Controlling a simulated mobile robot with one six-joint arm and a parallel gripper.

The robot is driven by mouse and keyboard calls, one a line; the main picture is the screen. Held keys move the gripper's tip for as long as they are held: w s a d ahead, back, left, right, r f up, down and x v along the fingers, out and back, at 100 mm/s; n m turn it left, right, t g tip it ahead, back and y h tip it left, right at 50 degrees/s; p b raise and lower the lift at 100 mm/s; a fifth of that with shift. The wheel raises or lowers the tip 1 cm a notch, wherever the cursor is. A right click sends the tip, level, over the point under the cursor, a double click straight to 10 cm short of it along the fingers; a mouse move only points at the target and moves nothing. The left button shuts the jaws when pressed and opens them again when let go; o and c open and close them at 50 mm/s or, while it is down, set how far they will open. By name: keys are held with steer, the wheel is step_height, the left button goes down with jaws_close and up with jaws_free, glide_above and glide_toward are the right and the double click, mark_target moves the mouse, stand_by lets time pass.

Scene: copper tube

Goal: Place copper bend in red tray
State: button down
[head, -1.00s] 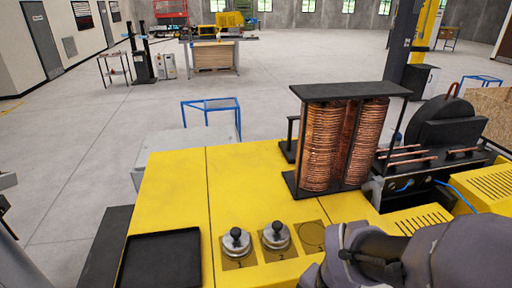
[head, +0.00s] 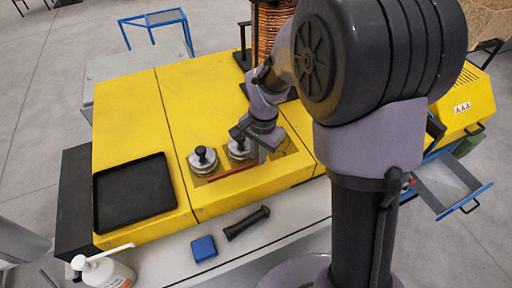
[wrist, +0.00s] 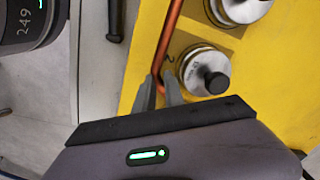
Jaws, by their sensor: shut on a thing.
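The copper bend (wrist: 168,35) is a thin copper-coloured tube in the wrist view. One end sits between the fingertips of my gripper (wrist: 160,92), which is shut on it. In the head view, the copper bend (head: 232,173) shows as a thin reddish line low over the yellow bench top, in front of two round metal weights. My gripper (head: 262,153) is at its right end, partly hidden by my wrist. I cannot tell whether the tube touches the surface. A shallow black tray (head: 104,205) lies empty at the bench's left. No red tray shows.
Two knobbed metal weights (head: 203,160) stand close to the gripper. A blue block (head: 204,248), a black handled tool (head: 246,223) and a white pump bottle (head: 104,272) are on the front ledge. Bare yellow top (head: 130,120) lies behind the black tray. A drawer (head: 452,180) stands open at right.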

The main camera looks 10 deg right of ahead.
steer(key=shift+f, duration=1.55)
steer(key=shift+f, duration=0.15)
steer(key=c, duration=1.4)
jaws_free()
steer(key=shift+c, duration=0.2)
